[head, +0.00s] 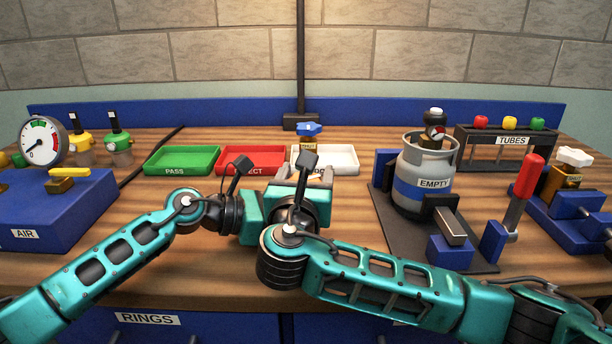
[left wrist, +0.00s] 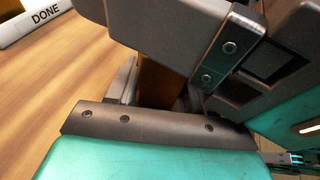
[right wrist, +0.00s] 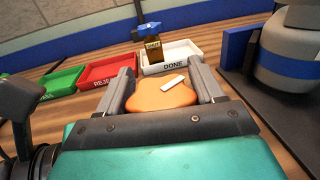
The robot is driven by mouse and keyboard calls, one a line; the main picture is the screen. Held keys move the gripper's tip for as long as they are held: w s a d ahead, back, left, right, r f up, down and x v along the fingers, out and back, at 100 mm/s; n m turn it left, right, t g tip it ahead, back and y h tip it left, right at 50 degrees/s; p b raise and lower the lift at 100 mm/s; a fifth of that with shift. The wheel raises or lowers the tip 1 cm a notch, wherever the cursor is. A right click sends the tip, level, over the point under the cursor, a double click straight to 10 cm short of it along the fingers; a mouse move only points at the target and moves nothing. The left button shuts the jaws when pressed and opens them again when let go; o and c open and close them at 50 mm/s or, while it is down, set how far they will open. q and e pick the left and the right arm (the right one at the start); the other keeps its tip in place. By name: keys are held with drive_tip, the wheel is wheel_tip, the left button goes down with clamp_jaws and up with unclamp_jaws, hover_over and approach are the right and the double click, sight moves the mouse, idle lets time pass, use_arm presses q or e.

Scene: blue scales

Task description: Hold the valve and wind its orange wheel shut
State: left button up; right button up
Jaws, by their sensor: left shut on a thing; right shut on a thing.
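The valve's orange wheel (right wrist: 158,98) lies between the fingers of my right gripper (right wrist: 164,80), which is shut on it. A small white bar shows on top of the wheel. My left gripper (left wrist: 160,72) is shut on the valve's brass-brown body (left wrist: 158,82), seen partly between the dark fingers in the left wrist view. In the head view both hands meet in front of the white tray, and my arms hide most of the valve. How far the wheel is turned cannot be told.
The white DONE tray (right wrist: 196,62) holds another valve with a blue wheel (right wrist: 148,28). Green PASS (head: 183,159) and red trays (head: 250,157) stand beside it. A gas cylinder (head: 425,172) on a dark plate is to the right, the blue AIR box (head: 95,208) to the left.

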drive_tip(key=o, duration=1)
drive_tip(key=shift+s, duration=0.1)
drive_tip(key=s, duration=0.4)
drive_tip(key=s+a, duration=0.1)
drive_tip(key=s, duration=0.6)
drive_tip(key=shift+s+a, duration=0.35)
drive_tip(key=shift+s, duration=0.05)
